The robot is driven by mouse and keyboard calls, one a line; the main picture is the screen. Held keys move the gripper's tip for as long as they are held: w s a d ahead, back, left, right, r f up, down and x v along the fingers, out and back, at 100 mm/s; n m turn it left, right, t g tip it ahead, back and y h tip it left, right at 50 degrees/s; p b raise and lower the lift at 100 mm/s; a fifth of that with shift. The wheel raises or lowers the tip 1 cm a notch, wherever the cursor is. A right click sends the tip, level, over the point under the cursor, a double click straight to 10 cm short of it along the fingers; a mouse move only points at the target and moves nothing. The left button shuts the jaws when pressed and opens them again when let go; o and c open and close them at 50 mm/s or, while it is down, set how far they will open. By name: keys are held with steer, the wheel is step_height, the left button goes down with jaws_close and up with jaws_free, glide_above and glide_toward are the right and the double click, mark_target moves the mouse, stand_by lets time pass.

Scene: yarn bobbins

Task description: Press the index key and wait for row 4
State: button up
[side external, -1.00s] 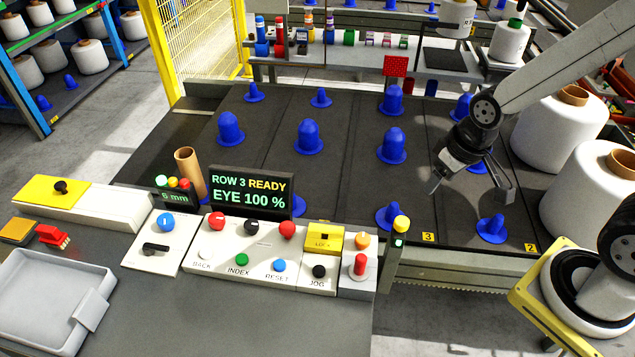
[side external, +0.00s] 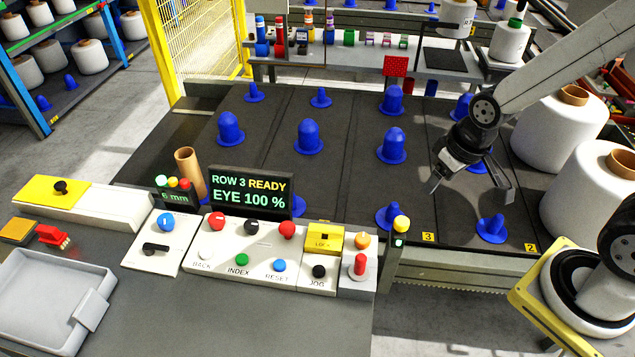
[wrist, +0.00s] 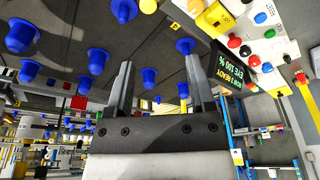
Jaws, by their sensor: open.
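The green INDEX key (side external: 242,260) is on the white control panel (side external: 205,272), between the BACK key (side external: 206,254) and the blue RESET key (side external: 279,265). The display (side external: 250,192) reads "ROW 3 READY" and "EYE 100 %"; it also shows in the wrist view (wrist: 232,78). My gripper (side external: 470,190) is over the dark belt (side external: 350,205), right of the panel and well apart from the INDEX key. In the wrist view its two fingers (wrist: 157,85) stand apart with nothing between them.
Several blue pegs stand on the belt, such as one (side external: 392,147) left of my gripper. White yarn bobbins (side external: 560,130) stand at the right. A yellow post cap (side external: 401,224) and a red knob (side external: 360,265) rise at the panel's right end. A grey tray (side external: 45,310) lies front left.

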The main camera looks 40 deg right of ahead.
jaws_close()
stand_by(1.6)
